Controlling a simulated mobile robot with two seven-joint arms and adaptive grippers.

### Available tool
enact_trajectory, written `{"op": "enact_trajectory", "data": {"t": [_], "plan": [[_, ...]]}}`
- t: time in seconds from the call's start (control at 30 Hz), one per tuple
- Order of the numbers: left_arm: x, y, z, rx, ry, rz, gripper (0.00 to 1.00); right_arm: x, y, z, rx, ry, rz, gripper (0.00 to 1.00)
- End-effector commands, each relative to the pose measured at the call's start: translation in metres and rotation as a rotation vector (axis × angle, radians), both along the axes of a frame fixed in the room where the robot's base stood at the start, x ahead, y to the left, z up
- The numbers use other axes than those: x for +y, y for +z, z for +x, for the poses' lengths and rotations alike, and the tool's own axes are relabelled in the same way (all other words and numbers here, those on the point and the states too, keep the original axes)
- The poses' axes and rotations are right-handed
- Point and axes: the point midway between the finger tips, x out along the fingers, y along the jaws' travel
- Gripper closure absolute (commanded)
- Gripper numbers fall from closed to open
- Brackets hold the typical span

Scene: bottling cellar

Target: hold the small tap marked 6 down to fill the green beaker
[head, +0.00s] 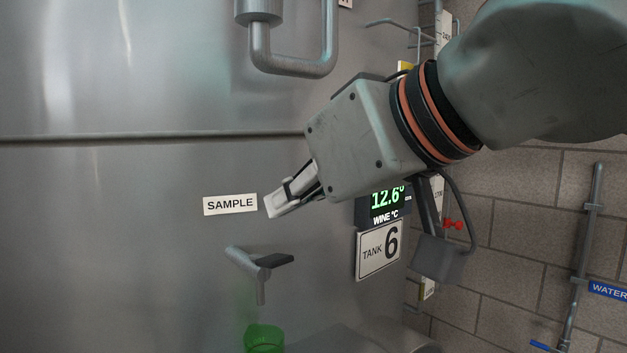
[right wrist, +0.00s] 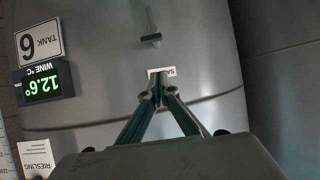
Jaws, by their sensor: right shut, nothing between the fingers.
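The small sample tap (head: 258,264) sticks out of the steel tank, with a dark lever pointing right and a spout pointing down. The tap also shows in the right wrist view (right wrist: 151,37). The green beaker (head: 264,338) is below the spout, cut by the bottom edge of the head view. The "TANK 6" sign (head: 378,250) is on the tank to the right of the tap. My right gripper (head: 272,207) is shut and empty, above the tap and just right of the SAMPLE label. In the right wrist view its fingertips (right wrist: 158,90) meet. My left gripper is not in view.
The SAMPLE label (head: 230,204) is on the tank above the tap. A green-lit display (head: 386,199) reads 12.6° above the tank sign. A large bent handle (head: 322,62) juts out higher up. A pipe (head: 583,255) runs down the brick wall at right.

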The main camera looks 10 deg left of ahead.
Motion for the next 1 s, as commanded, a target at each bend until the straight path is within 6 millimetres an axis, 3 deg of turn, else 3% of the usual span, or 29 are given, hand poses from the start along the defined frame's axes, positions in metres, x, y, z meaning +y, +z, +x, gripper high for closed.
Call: {"op": "enact_trajectory", "data": {"t": [0.1, 0.4, 0.87, 1.0], "plan": [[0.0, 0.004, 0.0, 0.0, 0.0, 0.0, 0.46, 0.016, -0.011, 0.012, 0.003, 0.001, -0.001, 1.0], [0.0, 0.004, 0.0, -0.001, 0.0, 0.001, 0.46, 0.007, -0.045, 0.006, 0.002, -0.001, 0.0, 1.0], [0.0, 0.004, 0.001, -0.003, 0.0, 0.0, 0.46, 0.006, -0.049, 0.006, 0.001, -0.001, 0.002, 1.0], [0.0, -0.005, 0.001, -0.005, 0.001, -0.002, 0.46, 0.006, -0.052, 0.005, -0.013, 0.0, 0.014, 1.0]]}}
